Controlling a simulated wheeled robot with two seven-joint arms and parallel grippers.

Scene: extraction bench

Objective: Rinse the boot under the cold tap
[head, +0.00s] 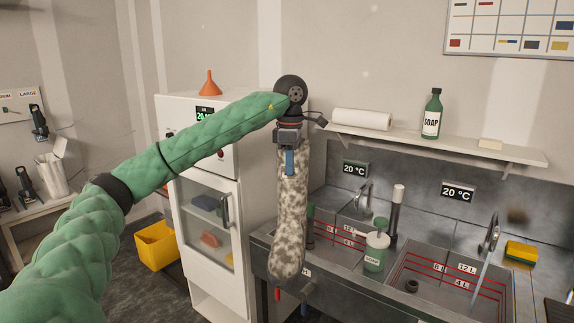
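The boot (290,225) is a long, limp-looking, grey-and-white speckled piece. It hangs upright from my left gripper (289,160), in front of the left end of the sink bench. The gripper is shut on its upper end, and a blue part shows there. A left tap (364,197) and a right tap (491,233) stand at the back of the sinks. A pale streak like running water drops from the right tap. The boot is well left of that streak. A red lever (278,293) and a blue lever (304,308) show below the bench front. My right gripper is not in view.
The right basin (440,285) has red level lines. A soap pump (375,250) and a white-topped dark cylinder (396,212) stand between the basins. A yellow sponge (521,252) lies at right. A white cabinet (215,235) stands close behind my arm. A shelf (450,145) carries a soap bottle (432,115).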

